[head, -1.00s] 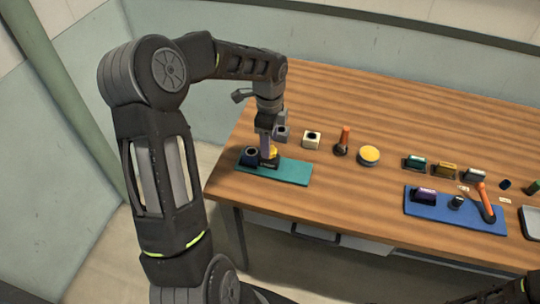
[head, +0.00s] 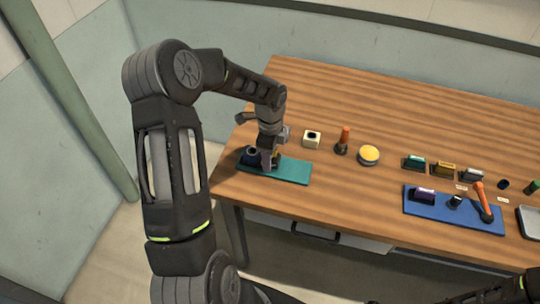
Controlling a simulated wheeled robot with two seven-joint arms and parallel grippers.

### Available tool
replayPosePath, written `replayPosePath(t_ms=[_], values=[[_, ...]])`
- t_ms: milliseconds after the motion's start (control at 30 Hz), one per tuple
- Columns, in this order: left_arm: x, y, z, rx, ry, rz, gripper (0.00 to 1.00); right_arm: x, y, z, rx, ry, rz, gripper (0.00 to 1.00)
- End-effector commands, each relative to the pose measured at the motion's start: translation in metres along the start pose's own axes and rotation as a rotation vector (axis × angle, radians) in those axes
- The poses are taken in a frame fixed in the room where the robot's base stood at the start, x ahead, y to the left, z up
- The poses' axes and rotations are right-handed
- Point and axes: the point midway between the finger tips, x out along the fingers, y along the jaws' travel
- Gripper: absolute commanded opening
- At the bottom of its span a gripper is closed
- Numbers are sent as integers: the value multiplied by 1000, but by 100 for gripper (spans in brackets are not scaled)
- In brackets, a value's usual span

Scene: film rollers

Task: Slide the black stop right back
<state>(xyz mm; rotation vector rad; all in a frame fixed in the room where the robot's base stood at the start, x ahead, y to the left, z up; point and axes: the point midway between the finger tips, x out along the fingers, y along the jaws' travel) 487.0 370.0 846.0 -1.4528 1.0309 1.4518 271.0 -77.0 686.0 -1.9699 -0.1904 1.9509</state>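A teal mat (head: 296,171) lies at the left front of the table. A dark block with a round opening (head: 251,154) stands on its left part. A small yellow part (head: 277,155) shows just right of my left gripper (head: 268,163), partly hidden by it. My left gripper points down over the mat, close beside the dark block. Its fingertips are too small and dark to tell whether they are open, shut or touching anything. I cannot make out the black stop for certain; the gripper may hide it. My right gripper is not clearly in view.
A cream block (head: 312,139), an orange-handled tool (head: 343,141) and a yellow round dish (head: 368,155) stand right of the mat. Further right are several small coloured blocks and a blue mat (head: 450,214) with an orange-handled lever (head: 484,202). Bare wood lies behind them.

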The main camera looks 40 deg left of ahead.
Motion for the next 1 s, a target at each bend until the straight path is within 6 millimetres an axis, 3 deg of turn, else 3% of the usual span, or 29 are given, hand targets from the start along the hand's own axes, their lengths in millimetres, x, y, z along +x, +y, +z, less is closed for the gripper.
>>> replayPosePath(t_ms=[567, 1000], values=[[-1, 0, 0, 0, 0, -1, 1, 0, 0, 0, 0, 0, 0, 36], [-1, -1, 0, 0, 0, -1, 0, 0, 0, 0, 0, 0, 0, 36]])
